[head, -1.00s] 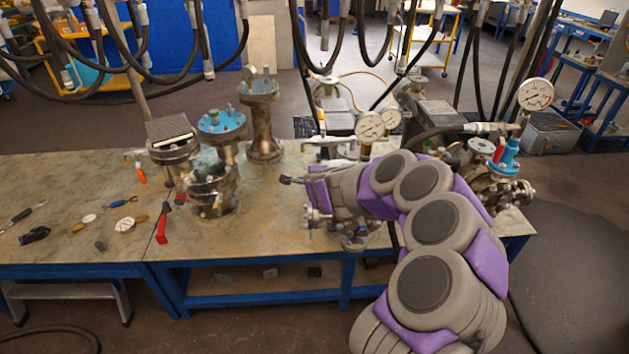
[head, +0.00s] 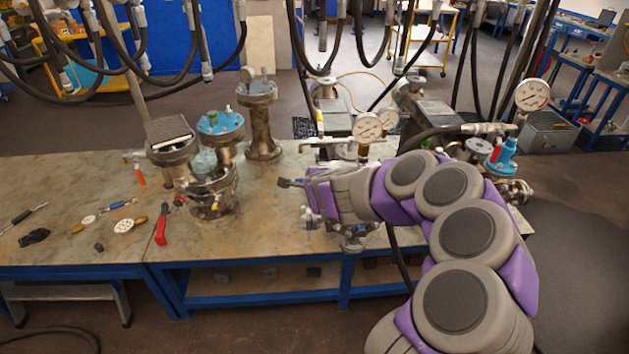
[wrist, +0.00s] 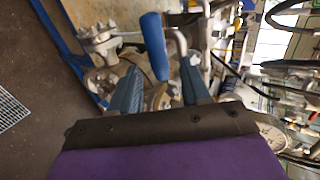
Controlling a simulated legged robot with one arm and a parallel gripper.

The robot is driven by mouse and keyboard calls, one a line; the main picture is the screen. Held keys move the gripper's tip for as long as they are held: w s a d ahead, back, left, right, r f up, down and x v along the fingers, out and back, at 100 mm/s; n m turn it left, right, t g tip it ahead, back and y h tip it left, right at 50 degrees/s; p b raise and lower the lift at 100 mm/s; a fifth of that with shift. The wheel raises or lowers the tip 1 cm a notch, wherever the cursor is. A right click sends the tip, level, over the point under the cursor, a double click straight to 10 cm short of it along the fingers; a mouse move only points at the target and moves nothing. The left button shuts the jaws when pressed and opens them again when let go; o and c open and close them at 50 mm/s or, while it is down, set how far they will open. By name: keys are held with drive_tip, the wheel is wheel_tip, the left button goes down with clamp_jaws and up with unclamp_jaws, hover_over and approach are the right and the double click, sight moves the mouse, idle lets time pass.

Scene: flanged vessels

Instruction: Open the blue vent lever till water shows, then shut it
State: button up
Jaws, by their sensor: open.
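The blue lever (wrist: 154,45) shows in the wrist view as a rounded blue handle on a bent metal rod. It lies just beyond and between my gripper's two fingertips (wrist: 160,75). The fingers are apart, and I cannot tell whether either touches the lever. In the head view my gripper (head: 290,183) points left above the bench, near the fittings at its front edge. The lever cannot be made out there. I see no clear water at the lever in the wrist view.
Flanged vessels stand on the bench (head: 80,190) left of my gripper, one with a blue lid (head: 220,122). A red-handled tool (head: 162,225) and several small parts lie on the left. Pressure gauges (head: 367,127) stand behind my arm. Black hoses hang above.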

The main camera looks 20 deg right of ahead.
drive_tip(key=p+v, duration=0.2)
drive_tip(key=v, duration=1)
drive_tip(key=shift+s, duration=0.35)
drive_tip(key=shift+a+r, duration=0.1)
drive_tip(key=shift+r, duration=0.05)
drive_tip(key=s+a+r+n+y+b, duration=0.2)
drive_tip(key=a+r+n+y, duration=0.25)
drive_tip(key=a+n, duration=0.55)
drive_tip(key=s+a+f+n+g+y, duration=0.25)
drive_tip(key=s+a+n+y, duration=0.2)
drive_tip(key=s+a, duration=0.5)
drive_tip(key=s+d+f+n+g+h+b, duration=0.1)
drive_tip(key=s+d+f+n+g+h, duration=0.1)
drive_tip(key=s, duration=0.6)
drive_tip(key=s+d+f+n+g+h, duration=0.2)
drive_tip(key=s+d+f+g, duration=0.1)
drive_tip(key=s, duration=0.6)
drive_tip(key=s+d+f+n+g+h+b, duration=0.1)
drive_tip(key=s+d+f+n+g+h, duration=0.1)
drive_tip(key=s+d+g, duration=0.3)
drive_tip(key=s+n, duration=0.1)
drive_tip(key=s, duration=0.3)
drive_tip(key=shift+f+b, duration=0.2)
drive_tip(key=shift+b, duration=0.15)
